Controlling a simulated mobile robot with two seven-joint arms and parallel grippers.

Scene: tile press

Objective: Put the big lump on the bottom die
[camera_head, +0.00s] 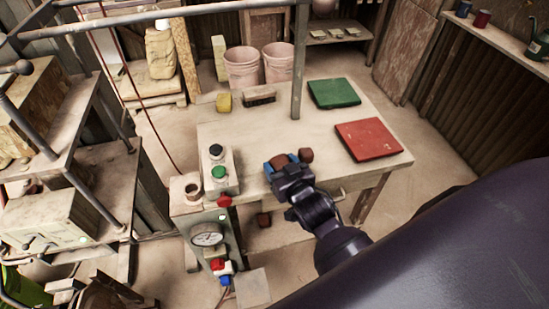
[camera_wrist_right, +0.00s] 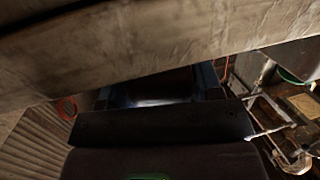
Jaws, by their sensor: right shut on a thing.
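My right gripper (camera_head: 279,163) is at the front edge of the pale worktable, its blue fingers shut on a reddish-brown lump (camera_head: 278,163). A second brown lump (camera_head: 306,155) shows just to the right of the fingers; whether it touches them I cannot tell. In the right wrist view the dark gripper (camera_wrist_right: 160,90) is under a pale slab-like edge, and the held lump is not clear there. The press frame (camera_head: 65,160) stands at the left, apart from the gripper. I cannot make out for certain which part is the bottom die. My left gripper is not in view.
The worktable (camera_head: 270,125) carries a green slab (camera_head: 334,93), a red slab (camera_head: 368,139), a brush (camera_head: 259,95) and a yellow block (camera_head: 224,102). A button box (camera_head: 219,170) and a gauge post (camera_head: 208,236) stand between gripper and press.

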